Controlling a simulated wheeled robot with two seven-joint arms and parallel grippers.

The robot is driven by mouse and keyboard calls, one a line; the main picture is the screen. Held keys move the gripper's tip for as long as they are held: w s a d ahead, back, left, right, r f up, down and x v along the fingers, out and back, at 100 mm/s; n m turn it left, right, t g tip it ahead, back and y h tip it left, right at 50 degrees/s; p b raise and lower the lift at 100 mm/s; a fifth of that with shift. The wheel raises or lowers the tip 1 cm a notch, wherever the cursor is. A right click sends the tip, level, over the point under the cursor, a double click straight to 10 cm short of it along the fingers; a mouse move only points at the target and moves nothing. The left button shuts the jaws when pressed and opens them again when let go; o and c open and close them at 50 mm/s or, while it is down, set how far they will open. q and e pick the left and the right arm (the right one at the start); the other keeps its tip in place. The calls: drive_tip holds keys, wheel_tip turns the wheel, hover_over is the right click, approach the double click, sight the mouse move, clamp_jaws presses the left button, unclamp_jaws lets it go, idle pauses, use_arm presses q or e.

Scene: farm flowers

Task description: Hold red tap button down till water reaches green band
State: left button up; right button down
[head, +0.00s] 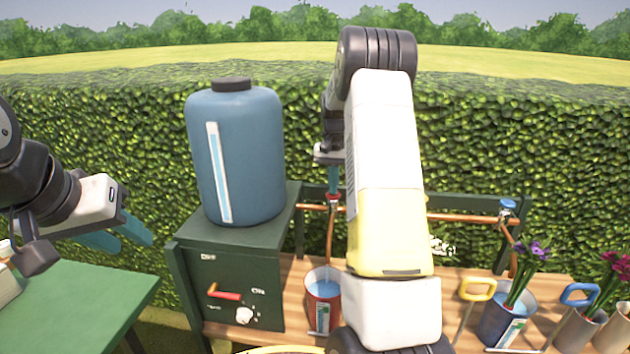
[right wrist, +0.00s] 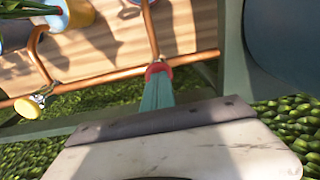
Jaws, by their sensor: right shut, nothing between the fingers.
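The red tap button (head: 334,197) sits on the copper pipe at the back of the bench, and it also shows in the right wrist view (right wrist: 157,69). My right gripper (head: 333,180) is shut and empty, pointing down with its teal fingertips at the button; they appear to touch it. A red bucket (head: 311,312) with blue water (head: 322,289) stands below the tap. A small gauge strip (head: 323,318) is on its front; its green band is too small to read against the water. My left gripper (head: 122,236) is open and empty over the left side.
My right arm covers the bench's middle. Flower buckets (head: 503,322) and other containers stand at right. A green table (head: 75,300) is at left. A yellow tap (right wrist: 29,106) shows in the wrist view.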

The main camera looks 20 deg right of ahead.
drive_tip(key=shift+s+f, duration=0.4)
drive_tip(key=shift+f, duration=0.25)
wheel_tip(320, 180, up, 9)
drive_tip(key=shift+w, duration=0.25)
drive_tip(key=s+a+r+n+t+y, duration=0.1)
drive_tip(key=s+a+r+n+t, duration=0.1)
drive_tip(key=s+a+r, duration=0.45)
drive_tip(key=s+a+r+n+t, duration=0.1)
drive_tip(key=s+a+r, duration=0.3)
drive_tip(key=s, duration=0.6)
drive_tip(key=s+a+f+n+t, duration=0.1)
drive_tip(key=s+a, duration=0.2)
drive_tip(key=s, duration=0.5)
drive_tip(key=s+a+f+n+t+y, duration=0.1)
drive_tip(key=s+a, duration=0.2)
drive_tip(key=s, duration=0.4)
drive_tip(key=shift+s+a+f+n+t, duration=0.15)
drive_tip(key=shift+s+f+n+t, duration=0.15)
drive_tip(key=shift+s+n+t, duration=0.1)
